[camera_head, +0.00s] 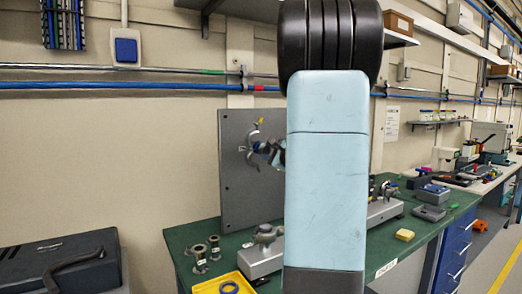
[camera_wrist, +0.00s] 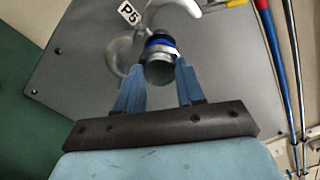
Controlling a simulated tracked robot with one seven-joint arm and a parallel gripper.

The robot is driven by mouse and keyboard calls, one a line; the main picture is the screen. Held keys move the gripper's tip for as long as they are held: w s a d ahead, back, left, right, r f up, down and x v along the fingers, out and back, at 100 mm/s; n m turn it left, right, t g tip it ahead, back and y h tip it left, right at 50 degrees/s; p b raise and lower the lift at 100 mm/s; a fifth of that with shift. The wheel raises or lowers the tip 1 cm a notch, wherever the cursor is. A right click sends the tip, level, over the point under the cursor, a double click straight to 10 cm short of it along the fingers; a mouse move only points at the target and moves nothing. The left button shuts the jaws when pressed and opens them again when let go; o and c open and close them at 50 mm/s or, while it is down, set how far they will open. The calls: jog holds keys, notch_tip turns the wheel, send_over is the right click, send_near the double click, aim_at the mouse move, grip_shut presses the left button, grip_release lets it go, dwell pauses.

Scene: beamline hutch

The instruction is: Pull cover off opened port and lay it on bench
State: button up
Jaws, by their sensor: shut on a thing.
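The grey metal cover (camera_wrist: 159,70), with a blue ring behind it, sits between the two blue fingers of my gripper (camera_wrist: 160,67), which is shut on it. In the wrist view it is in front of the upright grey panel (camera_wrist: 85,45), at the label P5 (camera_wrist: 129,12). The open silver clamp (camera_wrist: 122,52) spreads around the port beside the cover. I cannot tell whether the cover still touches the port, whose face is hidden behind it. In the head view the panel (camera_head: 236,185) stands on the green bench (camera_head: 190,236), and my arm hides most of the gripper.
Flange fittings (camera_head: 200,252), a grey block with a clamp (camera_head: 262,262) and a yellow tray (camera_head: 243,290) occupy the bench front. A yellow block (camera_head: 405,235) and a grey device (camera_head: 430,213) lie to the right. Bare green surface shows between them. Pipes run along the wall.

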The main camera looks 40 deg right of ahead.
jog(key=s, duration=0.4)
jog(key=shift+s+a, duration=0.15)
jog(key=shift+s, duration=0.15)
dwell(0.5)
